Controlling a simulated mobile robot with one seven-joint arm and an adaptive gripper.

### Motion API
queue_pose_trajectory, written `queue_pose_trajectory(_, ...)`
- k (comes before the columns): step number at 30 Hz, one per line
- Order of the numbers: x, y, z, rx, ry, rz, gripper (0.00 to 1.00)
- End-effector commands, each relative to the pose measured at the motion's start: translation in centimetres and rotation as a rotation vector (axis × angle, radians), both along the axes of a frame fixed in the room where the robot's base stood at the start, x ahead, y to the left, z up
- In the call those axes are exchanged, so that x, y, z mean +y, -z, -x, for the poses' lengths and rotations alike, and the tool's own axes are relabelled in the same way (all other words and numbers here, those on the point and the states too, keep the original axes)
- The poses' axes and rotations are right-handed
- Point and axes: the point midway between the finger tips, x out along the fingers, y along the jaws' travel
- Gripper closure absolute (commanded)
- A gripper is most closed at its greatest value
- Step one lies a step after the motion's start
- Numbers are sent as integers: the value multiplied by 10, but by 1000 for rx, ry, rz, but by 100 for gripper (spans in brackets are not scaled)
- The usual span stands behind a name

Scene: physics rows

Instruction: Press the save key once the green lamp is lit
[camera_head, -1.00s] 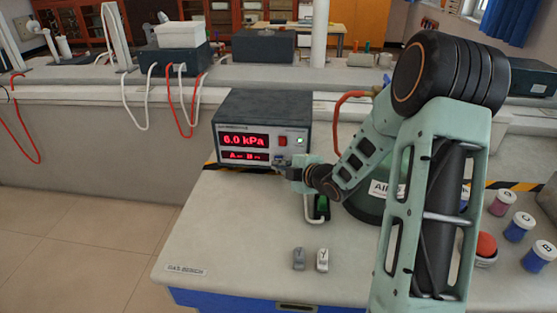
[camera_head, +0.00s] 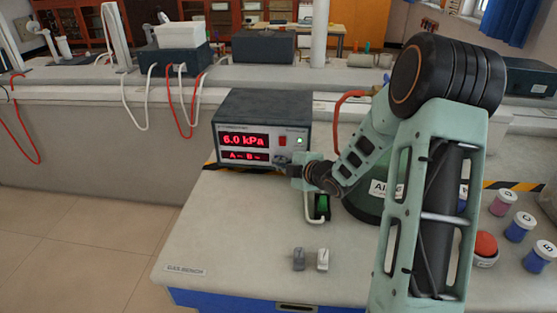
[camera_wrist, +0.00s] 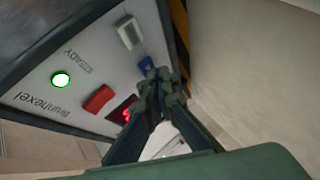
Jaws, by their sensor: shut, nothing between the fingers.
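The meter box (camera_head: 262,110) stands on the bench, its red display (camera_head: 245,140) reading 6.0 kPa. Its green lamp (camera_head: 300,141) is lit; it also glows in the wrist view (camera_wrist: 61,80), beside the word STEADY. The wrist view shows a red switch (camera_wrist: 98,99), a white key (camera_wrist: 129,33) and a blue key (camera_wrist: 146,66) on the panel. I cannot read which key is save. My gripper (camera_head: 283,162) is shut and empty at the lower right of the panel. In the wrist view its fingertips (camera_wrist: 160,84) are close to the blue key; contact cannot be told.
The bench's front left is clear.

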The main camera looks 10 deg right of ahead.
Motion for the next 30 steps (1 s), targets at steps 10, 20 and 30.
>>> queue_pose_trajectory(10,-2,0,-4,-1,1,0,100)
queue_pose_trajectory(20,-4,-1,-9,-4,3,1,100)
queue_pose_trajectory(30,-5,-2,-10,-7,6,0,100)
